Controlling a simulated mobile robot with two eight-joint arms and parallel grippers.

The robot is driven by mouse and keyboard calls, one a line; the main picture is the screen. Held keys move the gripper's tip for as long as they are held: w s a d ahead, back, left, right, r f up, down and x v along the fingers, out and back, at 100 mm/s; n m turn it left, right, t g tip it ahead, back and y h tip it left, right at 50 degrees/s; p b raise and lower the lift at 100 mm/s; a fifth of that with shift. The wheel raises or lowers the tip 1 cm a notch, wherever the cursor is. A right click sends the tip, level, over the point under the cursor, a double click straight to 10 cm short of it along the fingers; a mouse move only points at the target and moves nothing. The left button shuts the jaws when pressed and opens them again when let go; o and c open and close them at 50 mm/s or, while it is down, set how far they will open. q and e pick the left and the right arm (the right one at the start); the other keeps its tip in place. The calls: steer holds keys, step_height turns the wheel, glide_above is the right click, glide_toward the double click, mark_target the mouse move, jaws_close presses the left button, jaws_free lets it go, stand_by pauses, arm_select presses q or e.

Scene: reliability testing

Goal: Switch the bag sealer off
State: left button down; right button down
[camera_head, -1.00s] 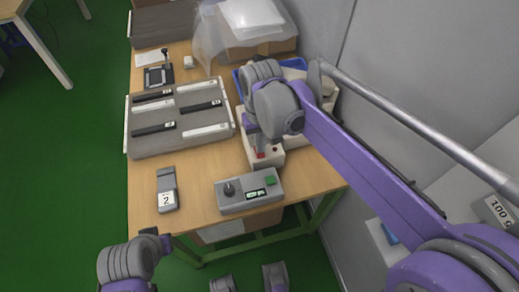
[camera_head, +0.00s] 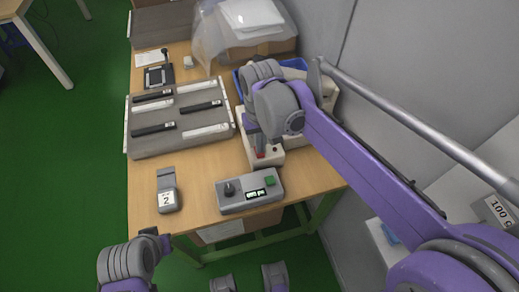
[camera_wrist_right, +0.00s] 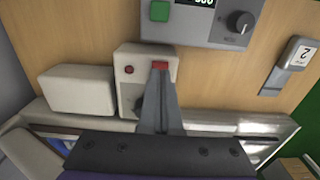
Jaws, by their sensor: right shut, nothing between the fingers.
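The bag sealer is a long pale unit; its pale end box (camera_head: 273,158) is on the table's right side and shows in the wrist view (camera_wrist_right: 125,58). A red switch (camera_wrist_right: 160,65) and a small dark red round lamp (camera_wrist_right: 129,70) are on the box. A dark knob is partly hidden behind my fingers. My right gripper (camera_wrist_right: 160,72) is shut and empty, its fingertips at the red switch; contact is hard to tell. In the head view the right gripper (camera_head: 259,147) points down over the box. My left gripper (camera_head: 160,238) is low at the left, its jaw opening unclear.
A grey control box (camera_head: 248,191) with a black knob, display and green button stands at the table's front. A device marked 2 (camera_head: 167,190) lies left of it. A grey rack (camera_head: 150,145) holds several black and white bars. A wall closes the right side.

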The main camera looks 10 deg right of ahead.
steer(key=shift+f+b, duration=0.55)
steer(key=shift+f, duration=0.4)
stand_by(0.7)
steer(key=shift+r+p, duration=2.8)
steer(key=shift+r, duration=0.8)
steer(key=shift+f, duration=0.1)
steer(key=s+d+f+t+p, duration=0.1)
steer(key=s+d+t+p, duration=0.1)
steer(key=s, duration=0.5)
steer(key=s+d+f+t+p, duration=0.2)
steer(key=s+d+t, duration=0.1)
steer(key=s, duration=0.4)
steer(key=shift+d+f, duration=0.15)
steer(key=shift+d, duration=0.65)
